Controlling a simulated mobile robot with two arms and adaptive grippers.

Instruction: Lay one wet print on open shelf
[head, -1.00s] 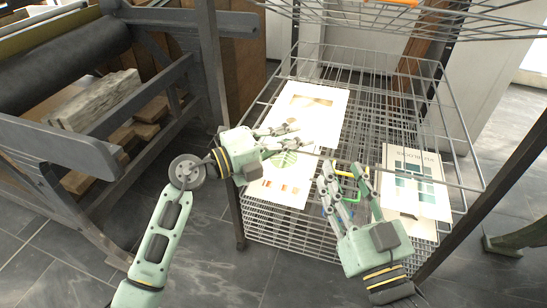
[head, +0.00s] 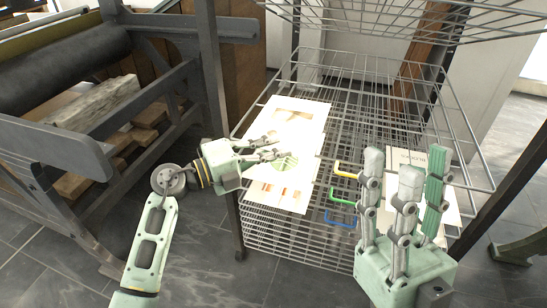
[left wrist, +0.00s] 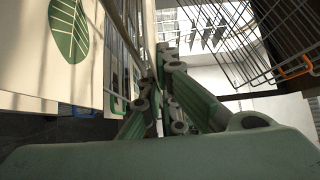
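The wire drying rack (head: 472,150) has an open shelf. Pale prints lie on its left side: one with a brown picture (head: 302,108) at the back, and one with a green leaf and orange blocks (head: 290,190) in front. I cannot tell how they overlap. A print with teal blocks (head: 440,212) lies at the right, partly behind my right gripper. My left gripper (head: 280,149) is over the leaf print, its fingers apart with nothing seen between them. The leaf print (left wrist: 30,55) is beside the fingers in the left wrist view. My right gripper (head: 400,165) is raised, fingers up, spread and empty.
Yellow, green and blue handles (head: 342,196) mark the rack's front edge. Another wire shelf (head: 400,22) hangs above. A dark post (head: 212,80) stands at the rack's left. The press (head: 60,140) fills the left side. Bare wire shows between the prints.

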